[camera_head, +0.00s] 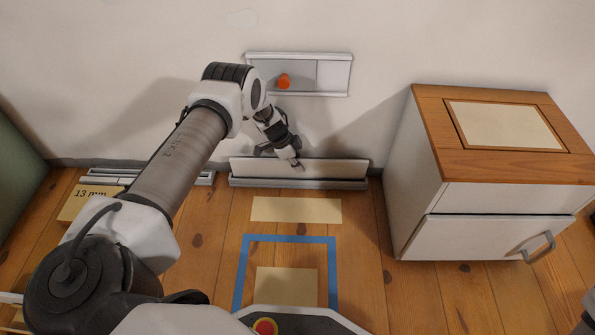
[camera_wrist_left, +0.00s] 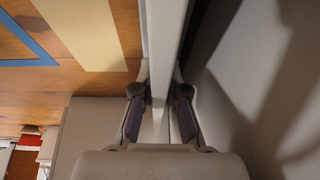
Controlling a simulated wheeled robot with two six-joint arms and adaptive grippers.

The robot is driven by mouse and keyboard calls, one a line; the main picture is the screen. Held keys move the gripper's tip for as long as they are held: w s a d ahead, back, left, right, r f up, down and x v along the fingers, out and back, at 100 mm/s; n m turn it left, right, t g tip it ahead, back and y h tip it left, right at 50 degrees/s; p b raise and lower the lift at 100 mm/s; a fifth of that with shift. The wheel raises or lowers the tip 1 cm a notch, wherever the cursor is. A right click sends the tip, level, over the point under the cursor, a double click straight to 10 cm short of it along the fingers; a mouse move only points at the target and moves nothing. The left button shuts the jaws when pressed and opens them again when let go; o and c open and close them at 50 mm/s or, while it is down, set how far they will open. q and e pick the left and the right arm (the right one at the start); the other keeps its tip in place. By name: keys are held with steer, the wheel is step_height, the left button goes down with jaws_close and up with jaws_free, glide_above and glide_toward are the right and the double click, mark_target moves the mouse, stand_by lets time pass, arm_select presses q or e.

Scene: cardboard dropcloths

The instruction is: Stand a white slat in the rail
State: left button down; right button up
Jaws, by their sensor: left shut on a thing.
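A long white slat (camera_head: 335,168) stands upright on its long edge at the wall. Its lower edge is at the grey rail (camera_head: 300,183) on the floor; whether it sits fully down in the rail's groove I cannot tell. My left gripper (camera_head: 295,161) is shut on the slat's upper edge near its middle. In the left wrist view the slat (camera_wrist_left: 165,50) runs edge-on between the two fingers of the gripper (camera_wrist_left: 159,92).
A white cabinet (camera_head: 480,232) with a wooden top stands just right of the rail. A wall frame (camera_head: 332,76) with an orange knob (camera_head: 283,81) hangs above.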

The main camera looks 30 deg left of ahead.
mark_target(256, 161)
arm_select(q)
steer(key=shift+s+f, duration=0.35)
steer(key=shift+f, duration=0.05)
steer(key=c, duration=1.3)
jaws_free()
steer(key=shift+d+f, duration=0.1)
steer(key=shift+f, duration=0.05)
steer(key=shift+c, duration=0.2)
steer(key=shift+o, duration=0.7)
steer(key=shift+f, duration=0.2)
steer(key=shift+r, duration=0.35)
steer(key=p+v, duration=0.1)
steer(key=v, duration=0.1)
steer(key=p+v, duration=0.2)
steer(key=shift+s+a+f+p, duration=0.1)
steer(key=shift+a+p, duration=0.2)
steer(key=shift+a, duration=0.05)
steer(key=s+a+p, duration=0.1)
steer(key=s+a, duration=0.1)
steer(key=s+a+p, duration=0.1)
steer(key=a, duration=0.2)
steer(key=s+a+p, duration=0.2)
steer(key=a, duration=0.1)
steer(key=shift+s+a+f, duration=0.15)
steer(key=shift+s+f, duration=0.15)
steer(key=shift+s, duration=0.05)
steer(key=shift+s+a+f, duration=0.1)
steer(key=shift+s+a, duration=0.1)
steer(key=shift+a, duration=0.15)
